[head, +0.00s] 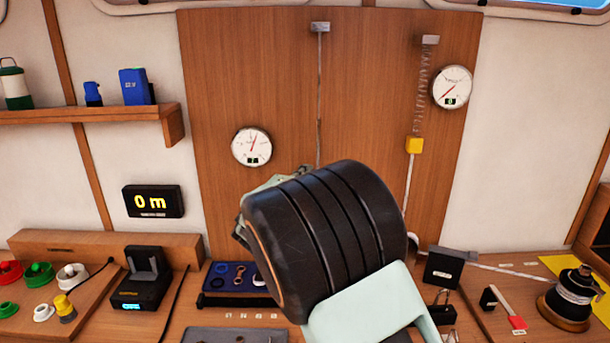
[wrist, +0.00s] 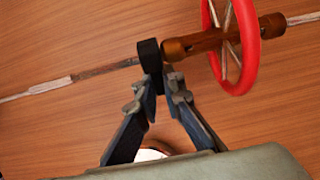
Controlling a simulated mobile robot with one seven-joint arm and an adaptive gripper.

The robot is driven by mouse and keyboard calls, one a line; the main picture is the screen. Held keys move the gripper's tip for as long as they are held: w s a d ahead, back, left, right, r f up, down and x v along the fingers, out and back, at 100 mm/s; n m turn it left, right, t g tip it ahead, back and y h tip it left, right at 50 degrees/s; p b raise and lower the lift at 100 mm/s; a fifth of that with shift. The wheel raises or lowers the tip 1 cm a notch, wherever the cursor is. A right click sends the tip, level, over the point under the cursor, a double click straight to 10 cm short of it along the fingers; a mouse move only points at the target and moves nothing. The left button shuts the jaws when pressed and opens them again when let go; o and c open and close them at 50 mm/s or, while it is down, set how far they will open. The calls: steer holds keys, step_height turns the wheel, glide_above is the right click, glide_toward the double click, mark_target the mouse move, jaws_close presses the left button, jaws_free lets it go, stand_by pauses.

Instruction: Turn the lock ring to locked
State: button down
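In the wrist view a brown fitting (wrist: 196,42) with a red handwheel (wrist: 247,45) sits on a taut line in front of the wood panel. A dark block (wrist: 149,56) shows at the fitting's left end; I cannot tell if it is the lock ring or my fingertips. My gripper (wrist: 155,78) has its two fingers drawn close together there. Whether they press on anything is unclear. No lock marking is readable. In the head view my dark arm link hides the fitting and most of my gripper; the line (head: 319,85) shows above it.
Two round dials (head: 251,146) (head: 452,87) and a coiled line with a yellow block (head: 414,145) are on the panel. A display (head: 153,201) reads 0 m. The bench holds a black tray (head: 235,299), a dark cradle (head: 143,283) and a spool (head: 573,297).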

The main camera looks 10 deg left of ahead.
steer(key=shift+h, duration=0.3)
steer(key=m+h, duration=0.1)
steer(key=h, duration=0.1)
steer(key=w+m+g+h, duration=0.1)
steer(key=m+h, duration=0.1)
steer(key=m+g+h+b, duration=0.1)
steer(key=m+h, duration=0.1)
steer(key=shift+w+d+r+h, duration=0.15)
steer(key=shift+w+d+h, duration=0.1)
steer(key=shift+h, duration=0.15)
steer(key=shift+g, duration=0.3)
steer(key=c, duration=2)
jaws_free()
steer(key=shift+c, duration=0.2)
steer(key=shift+s, duration=0.1)
